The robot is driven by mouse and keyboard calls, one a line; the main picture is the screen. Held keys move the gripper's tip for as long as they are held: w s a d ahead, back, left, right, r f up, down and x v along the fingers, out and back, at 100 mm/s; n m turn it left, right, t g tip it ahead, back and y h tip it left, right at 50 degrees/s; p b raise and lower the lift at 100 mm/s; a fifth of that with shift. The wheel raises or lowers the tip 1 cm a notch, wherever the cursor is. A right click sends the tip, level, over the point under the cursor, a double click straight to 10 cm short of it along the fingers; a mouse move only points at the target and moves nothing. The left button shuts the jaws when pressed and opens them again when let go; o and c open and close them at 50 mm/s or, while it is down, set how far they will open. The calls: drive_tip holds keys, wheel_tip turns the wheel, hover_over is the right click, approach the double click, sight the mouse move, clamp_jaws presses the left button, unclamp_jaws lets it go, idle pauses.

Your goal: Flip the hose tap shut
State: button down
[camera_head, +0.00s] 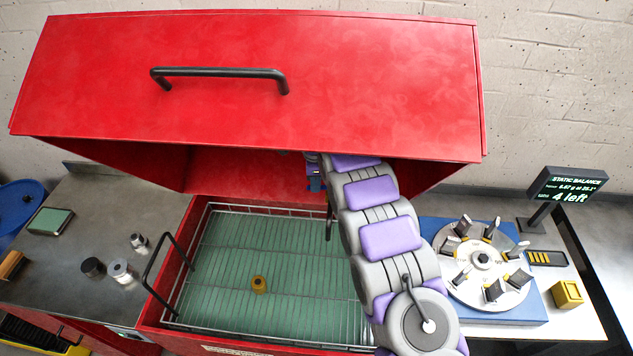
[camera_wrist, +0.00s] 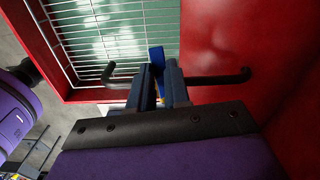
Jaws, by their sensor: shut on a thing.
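My gripper (camera_wrist: 160,70) is shut on a narrow blue piece (camera_wrist: 156,56) that sticks out past the fingertips; it looks like the lever of the hose tap. A small yellow bit shows between the fingers, but the tap body and hose are mostly hidden. In the head view, my arm reaches under the raised red lid, and a little of my gripper (camera_head: 315,179) shows at the back of the red tank. I cannot tell the tap's position from there.
A black bar handle (camera_wrist: 232,77) crosses behind my fingers, close to them. The open red lid (camera_head: 250,110) hangs over my arm. The balancing rotor (camera_head: 480,275) stands at right.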

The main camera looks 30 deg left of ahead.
drive_tip(key=shift+w+a+m, duration=0.15)
drive_tip(key=shift+w+m, duration=0.15)
drive_tip(key=shift+m, duration=0.4)
drive_tip(key=c, duration=1.4)
unclamp_jaws()
drive_tip(key=shift+c, duration=0.2)
drive_tip(key=o, duration=0.4)
drive_tip(key=shift+w+a, duration=0.1)
drive_tip(key=shift+a, duration=0.15)
drive_tip(key=shift+c, duration=0.2)
drive_tip(key=shift+d, duration=0.4)
